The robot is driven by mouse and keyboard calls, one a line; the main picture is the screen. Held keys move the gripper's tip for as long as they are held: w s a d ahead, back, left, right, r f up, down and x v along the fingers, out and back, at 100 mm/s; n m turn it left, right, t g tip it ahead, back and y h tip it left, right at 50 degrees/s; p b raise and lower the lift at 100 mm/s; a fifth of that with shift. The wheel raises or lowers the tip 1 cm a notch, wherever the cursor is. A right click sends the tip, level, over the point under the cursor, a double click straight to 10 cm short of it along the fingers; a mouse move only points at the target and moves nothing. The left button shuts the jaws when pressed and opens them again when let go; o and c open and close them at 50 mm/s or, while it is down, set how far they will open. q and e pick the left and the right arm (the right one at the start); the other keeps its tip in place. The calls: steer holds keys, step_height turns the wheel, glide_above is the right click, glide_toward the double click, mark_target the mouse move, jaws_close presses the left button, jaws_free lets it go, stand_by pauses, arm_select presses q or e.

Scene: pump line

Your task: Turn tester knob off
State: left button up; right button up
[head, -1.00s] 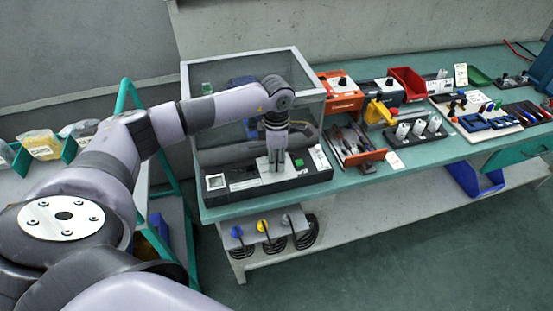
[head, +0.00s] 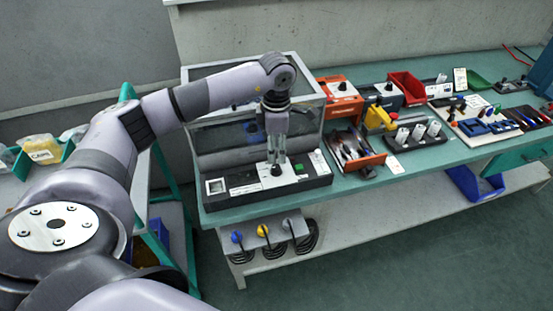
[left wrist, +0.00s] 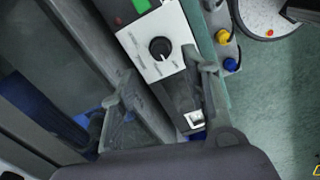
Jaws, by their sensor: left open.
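The tester (head: 325,181) is a long dark box at the left end of the bench. Its black knob (head: 277,171) sits on a white marked plate (head: 256,187). In the left wrist view the knob (left wrist: 160,48) shows whole on its plate; the labels are too small to read. My left gripper (head: 277,160) is open and empty, pointing down just above the knob. In the left wrist view its fingers (left wrist: 160,84) are spread apart, with the knob beyond them and not gripped. My right gripper is in neither view.
A clear hood (head: 312,110) stands close behind the gripper. A white rocker switch (head: 216,186) and a green patch (head: 299,167) flank the knob plate. An orange tool tray (head: 365,162) lies to the right. Plugs with cables (head: 263,231) hang below the bench front.

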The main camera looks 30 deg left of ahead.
mark_target(277, 167)
arm_select(q)
step_height(277, 167, up, 5)
steer(key=shift+r, duration=0.1)
stand_by(0.6)
